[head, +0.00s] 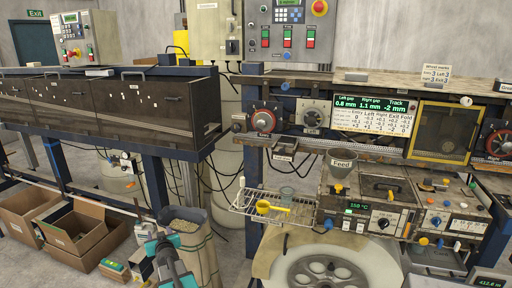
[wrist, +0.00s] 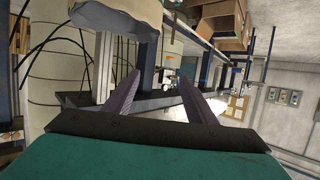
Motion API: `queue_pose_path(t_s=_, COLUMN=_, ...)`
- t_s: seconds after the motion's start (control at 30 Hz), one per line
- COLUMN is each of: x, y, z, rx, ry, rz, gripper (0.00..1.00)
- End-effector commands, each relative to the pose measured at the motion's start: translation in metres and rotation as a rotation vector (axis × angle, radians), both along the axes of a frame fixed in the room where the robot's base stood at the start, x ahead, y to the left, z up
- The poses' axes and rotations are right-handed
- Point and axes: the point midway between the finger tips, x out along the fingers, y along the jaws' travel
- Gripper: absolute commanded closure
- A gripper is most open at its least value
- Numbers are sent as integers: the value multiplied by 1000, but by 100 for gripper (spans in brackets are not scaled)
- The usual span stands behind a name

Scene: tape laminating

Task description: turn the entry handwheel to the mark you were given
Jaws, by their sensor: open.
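The entry handwheel (head: 264,120) is a dark wheel with a red rim on the left of the machine front, with a small label on it. A small card (head: 437,73) on top of the machine carries wheel marks; its small print seems to show 3s. The display (head: 373,104) reads left gap 0.8 mm, right gap 1.1 mm, track -2 mm. My gripper (wrist: 160,85) is open and empty in the wrist view, its two fingers apart. In the head view my gripper (head: 156,238) is low at the left, well below the handwheel and apart from it. The handwheel's present mark is too small to read.
A second dial (head: 312,113) sits right of the handwheel, and another red-rimmed wheel (head: 500,142) at the far right. A wire shelf (head: 272,207) with a yellow scoop and a feed cup (head: 342,165) jut out below. A sack (head: 190,240) and cardboard boxes (head: 80,235) stand at left.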

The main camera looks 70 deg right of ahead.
Motion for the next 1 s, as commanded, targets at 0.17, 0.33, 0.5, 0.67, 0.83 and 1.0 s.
queue_pose_path(t_s=0.17, x=-53, y=-104, z=96, rx=-171, ry=-146, rz=-202, gripper=49)
queue_pose_path(t_s=0.33, x=-129, y=-183, z=185, rx=-337, ry=-257, rz=-408, gripper=49)
queue_pose_path(t_s=0.5, x=-217, y=-238, z=263, rx=-488, ry=-341, rz=-615, gripper=49)
queue_pose_path(t_s=0.67, x=-280, y=-261, z=309, rx=-582, ry=-385, rz=-753, gripper=49)
queue_pose_path(t_s=0.83, x=-307, y=-268, z=327, rx=-623, ry=-400, rz=-813, gripper=49)
queue_pose_path(t_s=1.0, x=-308, y=-268, z=328, rx=-624, ry=-402, rz=-816, gripper=49)
